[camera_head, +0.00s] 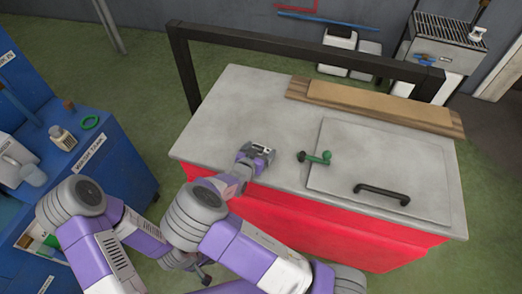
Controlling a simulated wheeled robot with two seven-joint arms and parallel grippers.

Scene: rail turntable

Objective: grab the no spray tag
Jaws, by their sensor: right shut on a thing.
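My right gripper (262,151) is low over the grey top of the red cabinet (235,100), near its front edge and left of the green-handled valve. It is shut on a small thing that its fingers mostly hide. I cannot make out lettering, so I cannot tell from this view whether that thing is the no spray tag. No other tag of that name is readable. My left gripper (204,274) seems to be low in front of the cabinet, partly hidden by my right arm, and its jaws are unclear.
A green valve handle (316,158) and a black pull handle (382,193) stand up from the top and its lid. A dark rail frame (300,47) and a wooden board (378,104) run along the back. A blue bench (118,160) with bottles is at left.

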